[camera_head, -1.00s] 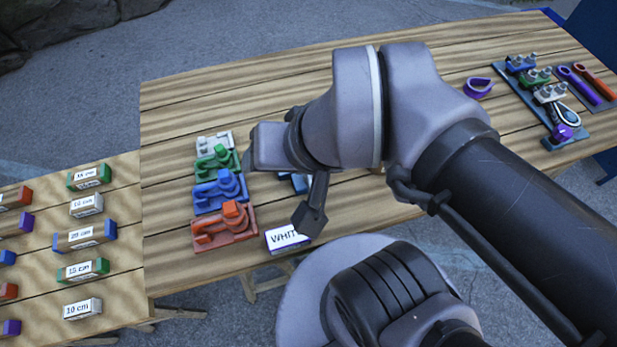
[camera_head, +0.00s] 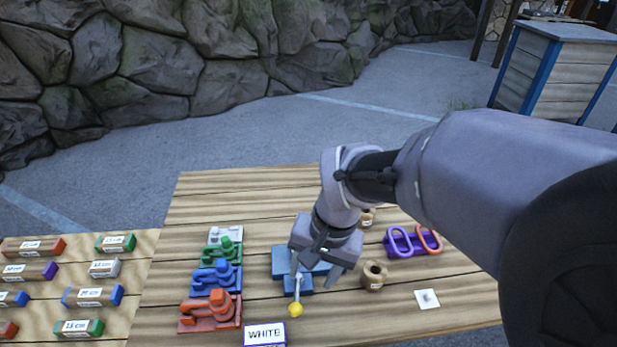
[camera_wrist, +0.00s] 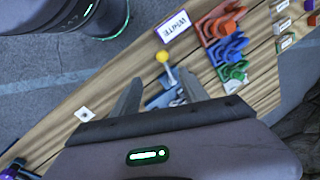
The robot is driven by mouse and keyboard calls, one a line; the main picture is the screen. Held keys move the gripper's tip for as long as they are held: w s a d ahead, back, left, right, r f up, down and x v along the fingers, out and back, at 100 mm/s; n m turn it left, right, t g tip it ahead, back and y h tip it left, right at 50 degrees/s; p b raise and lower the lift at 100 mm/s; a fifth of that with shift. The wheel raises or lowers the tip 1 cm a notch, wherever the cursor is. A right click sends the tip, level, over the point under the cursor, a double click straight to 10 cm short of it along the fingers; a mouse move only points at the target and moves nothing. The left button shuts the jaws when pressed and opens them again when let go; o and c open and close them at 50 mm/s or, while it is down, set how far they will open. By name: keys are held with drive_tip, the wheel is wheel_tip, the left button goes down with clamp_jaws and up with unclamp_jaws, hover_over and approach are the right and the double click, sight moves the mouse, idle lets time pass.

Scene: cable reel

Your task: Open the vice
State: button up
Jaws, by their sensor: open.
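The blue vice (camera_head: 284,264) stands on the wooden table, partly hidden behind my gripper. Its grey lever (camera_head: 297,288) ends in a yellow ball (camera_head: 295,310) on the near side. In the wrist view the vice (camera_wrist: 172,99) lies between and beyond my fingers, and the yellow ball (camera_wrist: 162,57) lies beyond the fingertips. My gripper (camera_head: 316,272) is open and empty, pointing down above the vice. The wrist view shows its two spread fingers (camera_wrist: 158,86). I cannot tell how far apart the vice's jaws are.
Grey, green, blue and orange clamp-like parts (camera_head: 212,280) stand left of the vice. A WHITE sign (camera_head: 265,334) is at the near edge. A brown spool (camera_head: 374,276), purple and orange loops (camera_head: 412,242) and a white square (camera_head: 427,299) are to the right.

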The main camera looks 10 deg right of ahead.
sight(296, 307)
drive_tip(key=a+f+b, duration=0.1)
drive_tip(key=f+b, duration=0.1)
drive_tip(key=f, duration=0.3)
drive_tip(key=w+a+f+b, duration=0.1)
drive_tip(key=f+b, duration=0.1)
drive_tip(key=f, duration=0.3)
drive_tip(key=a+f+b, duration=0.1)
drive_tip(key=f+b, duration=0.2)
drive_tip(key=f, duration=0.3)
drive_tip(key=shift+w+a+f, duration=0.1)
drive_tip(key=shift+w+a, duration=0.1)
drive_tip(key=shift+w, duration=0.1)
drive_tip(key=shift+c, duration=0.4)
clamp_jaws()
